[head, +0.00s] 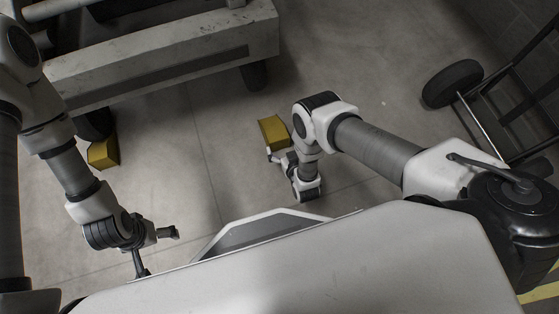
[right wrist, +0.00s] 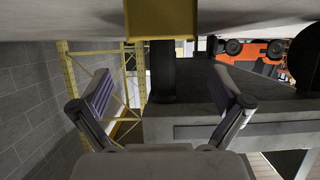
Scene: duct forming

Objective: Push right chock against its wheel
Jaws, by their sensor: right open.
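The right chock (head: 273,130) is a yellow block on the floor, with bare floor between it and the dark right wheel (head: 254,76) of the cart. My right gripper (head: 277,156) is low at the chock's near side, open; contact cannot be told. In the right wrist view the picture is upside down: the chock (right wrist: 162,22) is at the top centre, ahead of my spread, empty fingers (right wrist: 163,100), with the wheel (right wrist: 162,72) beyond it. The left chock (head: 103,154) is beside the left wheel (head: 95,122). My left gripper (head: 157,250) is open and empty.
The grey cart (head: 165,65) stands across the upper left. A hand truck (head: 490,110) with a black wheel (head: 453,83) is at the right. The floor between the chocks is clear. Yellow racking (right wrist: 70,85) and an orange vehicle (right wrist: 255,55) show in the right wrist view.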

